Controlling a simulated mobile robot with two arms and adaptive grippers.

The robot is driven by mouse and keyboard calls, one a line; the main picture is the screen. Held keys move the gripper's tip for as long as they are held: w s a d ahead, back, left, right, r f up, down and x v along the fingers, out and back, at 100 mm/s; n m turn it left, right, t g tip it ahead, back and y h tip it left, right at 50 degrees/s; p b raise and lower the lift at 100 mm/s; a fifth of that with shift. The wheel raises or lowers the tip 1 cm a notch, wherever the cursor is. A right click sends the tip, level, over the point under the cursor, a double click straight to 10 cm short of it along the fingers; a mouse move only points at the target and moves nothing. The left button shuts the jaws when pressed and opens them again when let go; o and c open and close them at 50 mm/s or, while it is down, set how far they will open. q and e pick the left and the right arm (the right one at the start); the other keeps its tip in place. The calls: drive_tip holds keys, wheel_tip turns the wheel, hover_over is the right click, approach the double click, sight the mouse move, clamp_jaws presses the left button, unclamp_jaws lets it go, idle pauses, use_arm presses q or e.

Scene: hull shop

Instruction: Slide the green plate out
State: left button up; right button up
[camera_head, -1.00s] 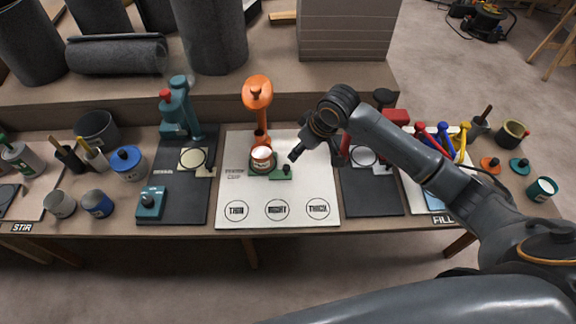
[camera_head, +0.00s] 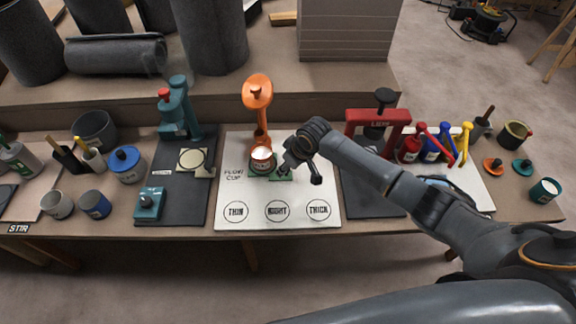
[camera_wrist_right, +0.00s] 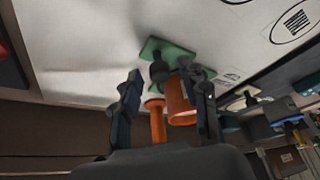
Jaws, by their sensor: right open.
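The green plate (camera_head: 284,176) lies flat at the foot of the orange flow-cup stand (camera_head: 257,95), on the white board (camera_head: 235,190). A cup (camera_head: 262,154) sits at the stand's base. My right gripper (camera_head: 299,174) is open over the plate's right end and partly hides it. In the right wrist view, the green plate (camera_wrist_right: 152,46) and its black knob (camera_wrist_right: 158,73) show at the gap between the open fingers (camera_wrist_right: 163,80). I cannot tell whether a finger touches the knob. My left gripper is not in view.
The right wrist view shows the orange cup (camera_wrist_right: 181,100) close to one finger. THIN, RIGHT and THICK circles (camera_head: 277,211) mark the board's clear front. A red press (camera_head: 378,122) stands right of it, a teal press (camera_head: 175,110) left.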

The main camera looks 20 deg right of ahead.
clamp_jaws()
drive_tip(key=shift+d, duration=0.15)
drive_tip(key=d+p, duration=0.1)
drive_tip(key=s+d+p, duration=0.1)
drive_tip(key=d, duration=0.1)
drive_tip(key=d+p, duration=0.1)
drive_tip(key=d, duration=0.1)
drive_tip(key=shift+s+d+r, duration=0.15)
drive_tip(key=shift+s+r, duration=0.05)
drive_tip(key=shift+s, duration=0.15)
drive_tip(key=d, duration=0.2)
drive_tip(key=s+d, duration=0.1)
drive_tip(key=d, duration=0.1)
drive_tip(key=d+p, duration=0.1)
drive_tip(key=d, duration=0.1)
drive_tip(key=shift+s+f, duration=0.2)
drive_tip(key=shift+s, duration=0.15)
drive_tip(key=shift+s+d, duration=0.1)
drive_tip(key=shift+d, duration=0.35)
